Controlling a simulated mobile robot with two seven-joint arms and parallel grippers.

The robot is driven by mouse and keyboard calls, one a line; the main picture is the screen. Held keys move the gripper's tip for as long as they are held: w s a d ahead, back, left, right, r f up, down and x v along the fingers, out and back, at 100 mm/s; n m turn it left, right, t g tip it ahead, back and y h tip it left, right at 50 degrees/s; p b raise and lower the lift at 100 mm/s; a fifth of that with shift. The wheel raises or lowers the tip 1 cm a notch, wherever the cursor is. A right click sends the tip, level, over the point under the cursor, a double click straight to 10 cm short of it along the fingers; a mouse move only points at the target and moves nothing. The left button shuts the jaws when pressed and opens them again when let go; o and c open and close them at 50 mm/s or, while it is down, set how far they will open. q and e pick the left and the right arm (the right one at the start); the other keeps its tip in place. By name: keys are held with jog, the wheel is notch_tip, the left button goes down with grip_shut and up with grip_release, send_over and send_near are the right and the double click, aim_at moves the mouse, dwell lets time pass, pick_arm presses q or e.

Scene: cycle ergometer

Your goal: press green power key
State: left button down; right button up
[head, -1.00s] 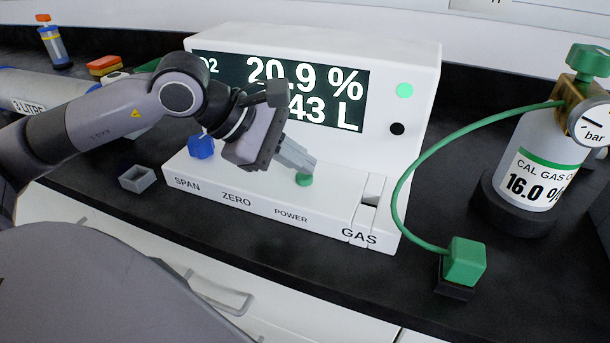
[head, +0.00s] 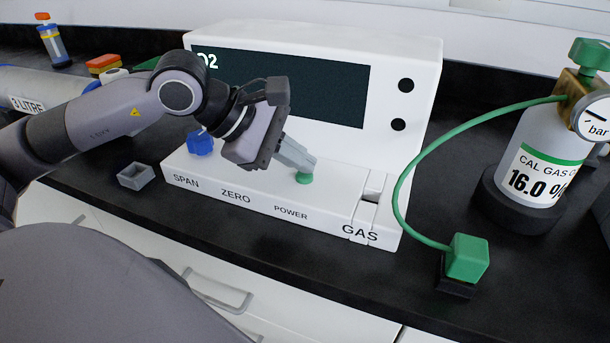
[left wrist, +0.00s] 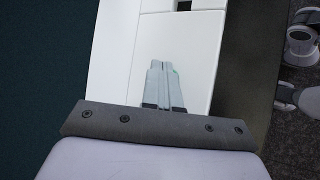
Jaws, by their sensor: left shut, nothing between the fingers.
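The green power key (head: 304,179) is a small round button above the POWER label on the white analyser (head: 300,200). My left gripper (head: 312,167) is shut and empty, its fingertips right at the top of the key; whether they touch it is hard to tell. The analyser's display (head: 325,95) is dark except for "O2". Both round lamps beside it are black. My right gripper is not in view.
A blue knob (head: 200,145) sits behind my left wrist. The GAS rocker (head: 366,210) is right of the key. A green hose (head: 440,140) runs from the gas cylinder (head: 540,155) to a green block (head: 467,258). A grey open box (head: 136,176) lies at left.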

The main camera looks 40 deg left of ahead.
aim_at(298, 176)
pick_arm(q)
jog(key=shift+f, duration=0.25)
jog(key=shift+r, duration=0.1)
jog(key=shift+r, duration=0.3)
jog(key=shift+r+p, duration=2.2)
jog(key=shift+r, duration=0.9)
jog(key=shift+f, duration=0.1)
